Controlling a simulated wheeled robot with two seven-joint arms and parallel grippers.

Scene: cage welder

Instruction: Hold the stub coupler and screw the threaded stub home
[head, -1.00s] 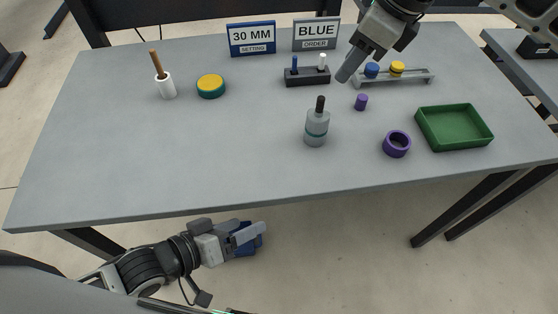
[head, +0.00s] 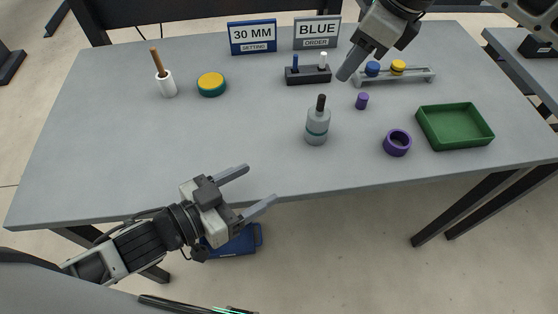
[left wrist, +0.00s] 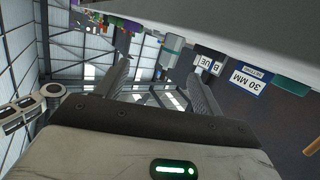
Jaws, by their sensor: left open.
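The grey stub coupler (head: 316,135) stands upright near the middle of the table, with a teal band around it. A dark stub (head: 321,102) stands upright in its top; how deep it is threaded cannot be told. My left gripper (head: 260,183) is open and empty at the table's front edge, left of and nearer than the coupler. In the left wrist view the open fingers (left wrist: 160,85) show, with the grey coupler (left wrist: 172,46) beyond them. My right gripper (head: 346,74) is behind and right of the coupler, its fingers seen edge-on and overlapping.
A purple ring (head: 397,150), a small purple cylinder (head: 361,102) and a green tray (head: 432,141) are right of the coupler. A black rack (head: 308,80) and two signs (head: 252,50) stand behind. The table (head: 200,150) is clear to the coupler's left.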

